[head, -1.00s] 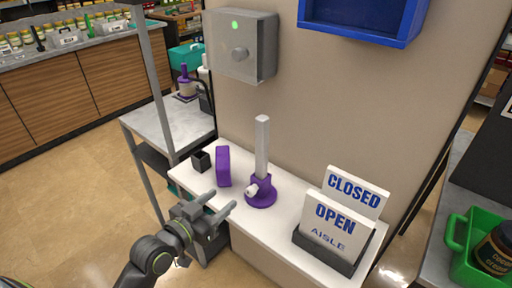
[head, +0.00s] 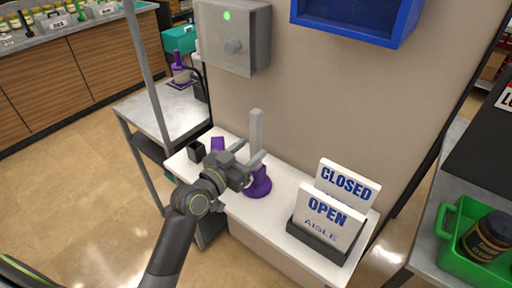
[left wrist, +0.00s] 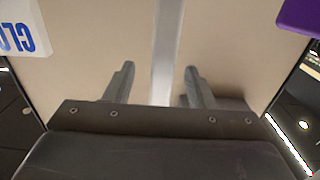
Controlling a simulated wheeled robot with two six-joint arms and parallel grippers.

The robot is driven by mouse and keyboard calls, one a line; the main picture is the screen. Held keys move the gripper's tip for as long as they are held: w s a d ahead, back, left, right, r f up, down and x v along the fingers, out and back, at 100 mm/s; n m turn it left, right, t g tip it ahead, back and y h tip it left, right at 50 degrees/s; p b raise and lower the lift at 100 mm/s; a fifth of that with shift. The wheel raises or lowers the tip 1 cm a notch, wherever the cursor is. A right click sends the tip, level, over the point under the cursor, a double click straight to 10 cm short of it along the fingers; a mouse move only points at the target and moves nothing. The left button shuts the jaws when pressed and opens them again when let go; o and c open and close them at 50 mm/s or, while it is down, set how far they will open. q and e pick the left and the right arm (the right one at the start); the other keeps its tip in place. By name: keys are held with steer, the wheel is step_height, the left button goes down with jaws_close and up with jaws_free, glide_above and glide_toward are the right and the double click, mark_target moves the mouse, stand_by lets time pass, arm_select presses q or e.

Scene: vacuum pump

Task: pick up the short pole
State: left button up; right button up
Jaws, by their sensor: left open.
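The short pole (head: 256,127) is pale grey and stands upright in a round purple base (head: 259,186) on a white shelf. My left gripper (head: 251,150) is at the pole's middle height, with its fingers open. In the left wrist view the pole (left wrist: 168,45) runs down the middle between the two open fingers (left wrist: 158,85), with a gap on each side. My gripper hides the pole's lower part in the head view. My right gripper is not in view.
A purple block (head: 217,143) and a small black box (head: 196,151) stand left of the base. The OPEN and CLOSED signs (head: 330,220) stand in a dark holder to the right. A grey wall box (head: 232,40) and a blue bin (head: 355,22) hang above.

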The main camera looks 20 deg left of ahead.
mark_target(261, 140)
arm_select(q)
steer(key=p+x, duration=0.2)
steer(key=x, duration=0.3)
steer(key=shift+a, duration=0.15)
steer(key=shift+w, duration=0.35)
jaws_close()
